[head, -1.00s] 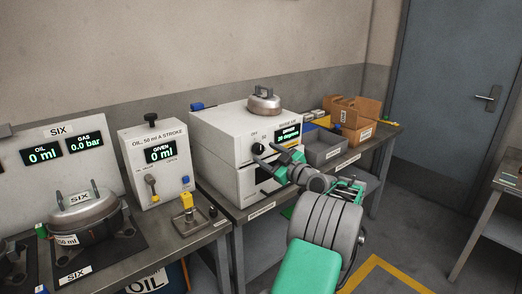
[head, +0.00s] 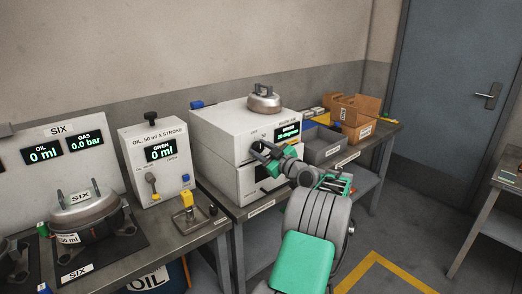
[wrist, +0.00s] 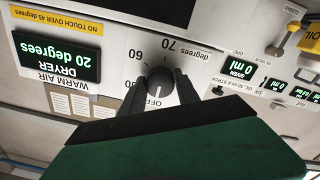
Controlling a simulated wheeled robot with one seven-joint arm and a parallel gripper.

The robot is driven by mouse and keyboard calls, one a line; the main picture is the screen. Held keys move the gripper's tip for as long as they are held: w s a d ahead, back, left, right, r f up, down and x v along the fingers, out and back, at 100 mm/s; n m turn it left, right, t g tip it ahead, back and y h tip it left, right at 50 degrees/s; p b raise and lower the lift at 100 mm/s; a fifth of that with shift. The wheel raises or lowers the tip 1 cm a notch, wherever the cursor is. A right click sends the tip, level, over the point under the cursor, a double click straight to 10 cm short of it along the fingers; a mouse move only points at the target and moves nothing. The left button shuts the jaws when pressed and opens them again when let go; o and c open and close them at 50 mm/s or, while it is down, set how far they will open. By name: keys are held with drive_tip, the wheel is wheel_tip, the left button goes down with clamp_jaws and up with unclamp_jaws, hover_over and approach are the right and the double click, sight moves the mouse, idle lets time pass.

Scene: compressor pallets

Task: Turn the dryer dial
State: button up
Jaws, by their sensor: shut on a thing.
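The dryer (head: 222,138) is a white box on the bench with a green readout (wrist: 58,56) of 20 degrees. Its round black dial (wrist: 160,86) is on the front panel, with OFF, 60 and 70 marked around it. My gripper (head: 259,149) is at the dial, and the wrist view shows its two dark fingers (wrist: 160,88) on either side of the knob, shut on it. The dial's pointer is hard to make out. In the head view the fingers largely hide the dial.
A metal compressor part (head: 264,98) sits on top of the dryer. Grey bins (head: 322,146) and a cardboard box (head: 354,112) stand to its right. An oil dispenser (head: 152,165) and a lever stand (head: 190,215) are to the left.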

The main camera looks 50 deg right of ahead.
clamp_jaws()
